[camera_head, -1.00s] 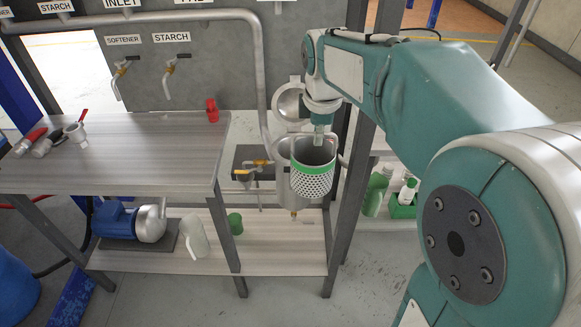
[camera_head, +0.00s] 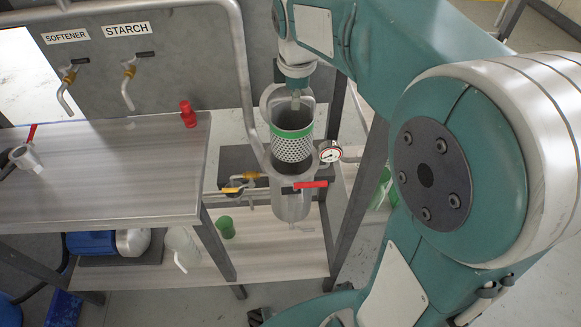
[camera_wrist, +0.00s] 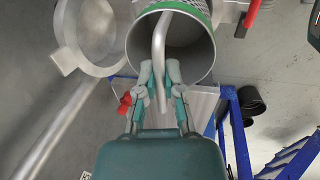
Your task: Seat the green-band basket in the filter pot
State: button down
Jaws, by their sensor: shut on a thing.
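The green-band basket (camera_head: 293,150) is a grey perforated cup with a green band near its top. It hangs roughly upright from my gripper (camera_head: 295,102). In the wrist view my gripper (camera_wrist: 161,75) is shut on the basket's bent rod handle, and I look into the open basket (camera_wrist: 190,52). The filter pot (camera_head: 292,205) is a grey upright cylinder directly below the basket in the head view. The basket's lower end overlaps the pot's mouth; I cannot tell whether it is inside. The pot's round lid (camera_wrist: 97,32) stands open beside it.
A pressure gauge (camera_head: 330,152) and a red lever (camera_head: 309,185) sit at the pot's right and front. A yellow-handled valve (camera_head: 238,188) is on its left. A steel bench (camera_head: 110,165) with a red fitting (camera_head: 188,114) stands left. A dark frame post is close on the right.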

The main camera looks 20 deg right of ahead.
aim_at(294, 153)
notch_tip(294, 153, down, 16)
jog(key=shift+a+f, duration=0.1)
jog(key=shift+f, duration=0.25)
jog(key=c, duration=0.8)
grip_release()
jog(key=shift+o, duration=0.2)
